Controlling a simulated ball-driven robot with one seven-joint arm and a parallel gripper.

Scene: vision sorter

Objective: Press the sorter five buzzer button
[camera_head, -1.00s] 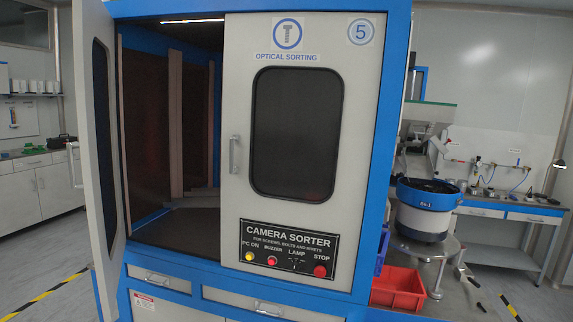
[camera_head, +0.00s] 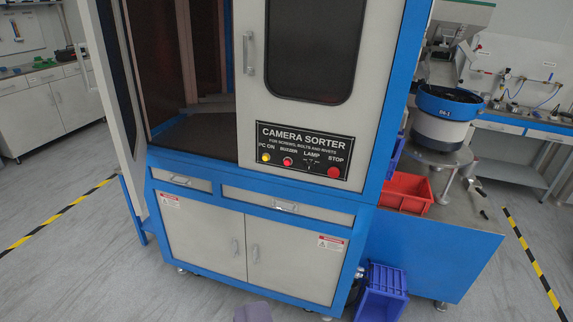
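The camera sorter (camera_head: 190,218) is a white and blue cabinet. Its black control panel (camera_head: 300,141) is on the right-hand front door. The buzzer button (camera_head: 287,161) is small and red, under the word BUZZER, between the yellow PC ON button (camera_head: 265,157) and the LAMP switch (camera_head: 309,165). The larger red STOP button (camera_head: 333,172) is at the panel's right. A grey tip at the bottom edge seems to be my gripper (camera_head: 253,313). It is well below the panel in the picture and touches nothing visible. Its fingers cannot be made out. The number five sign is out of view.
The left door (camera_head: 115,110) of the sorter stands open. A red bin (camera_head: 405,193) and a bowl feeder (camera_head: 445,115) stand on a bench to the right. A blue crate (camera_head: 381,293) is on the floor below. The floor in front and to the left is clear.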

